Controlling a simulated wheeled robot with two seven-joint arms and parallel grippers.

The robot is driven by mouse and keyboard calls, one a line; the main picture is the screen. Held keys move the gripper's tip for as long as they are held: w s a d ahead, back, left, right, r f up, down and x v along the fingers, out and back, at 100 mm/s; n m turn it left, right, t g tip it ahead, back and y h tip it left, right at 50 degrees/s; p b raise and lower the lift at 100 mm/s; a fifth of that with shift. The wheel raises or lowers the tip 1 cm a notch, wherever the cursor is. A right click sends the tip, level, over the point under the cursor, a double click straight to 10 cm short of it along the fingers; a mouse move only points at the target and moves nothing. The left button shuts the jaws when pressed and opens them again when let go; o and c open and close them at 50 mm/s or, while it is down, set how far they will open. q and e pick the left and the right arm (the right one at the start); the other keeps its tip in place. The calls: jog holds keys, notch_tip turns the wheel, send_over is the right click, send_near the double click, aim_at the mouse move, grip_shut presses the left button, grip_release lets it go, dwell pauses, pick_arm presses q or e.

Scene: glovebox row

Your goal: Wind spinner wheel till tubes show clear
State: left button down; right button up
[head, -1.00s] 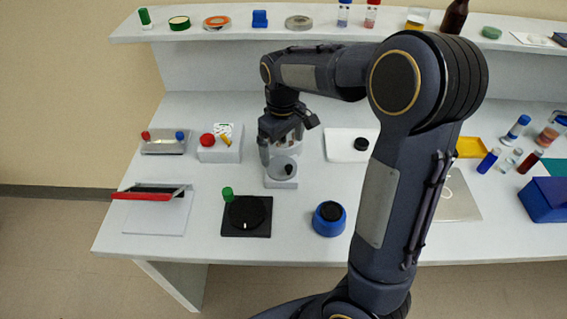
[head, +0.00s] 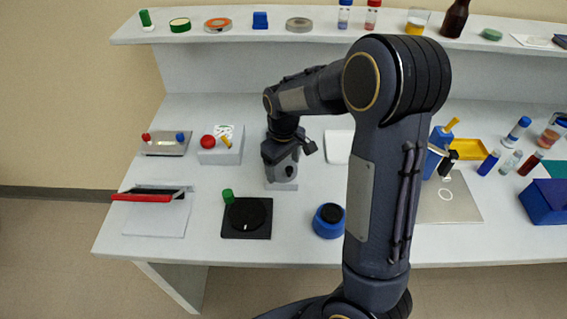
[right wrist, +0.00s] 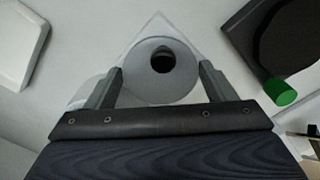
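The spinner (head: 281,184) is a small light grey device in the middle of the bench, left of my right arm. My right gripper (head: 281,160) hangs over it and hides most of its back part. In the right wrist view, a pale round wheel (right wrist: 180,88) with a black knob (right wrist: 162,60) lies between the open fingers of my right gripper (right wrist: 160,82). The fingers stand apart on both sides of the knob, with gaps beside it. I cannot make out the spinner's tubes. My left gripper is not in view.
A black turntable (head: 247,216) with a green knob and a blue round pot (head: 329,221) stand in front. A white box with a red button (head: 220,150) is just left. Small capped tubes (head: 488,163) stand at the right. A shelf (head: 330,34) runs behind.

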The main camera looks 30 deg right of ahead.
jog(key=c, duration=0.4)
jog(key=shift+o, duration=0.2)
jog(key=shift+m, duration=0.3)
jog(key=m+p, duration=0.1)
jog(key=m, duration=0.2)
jog(key=shift+a+m+p, duration=0.2)
jog(key=shift+m+p, duration=0.15)
jog(key=shift+m, duration=1.65)
jog(key=o, duration=1)
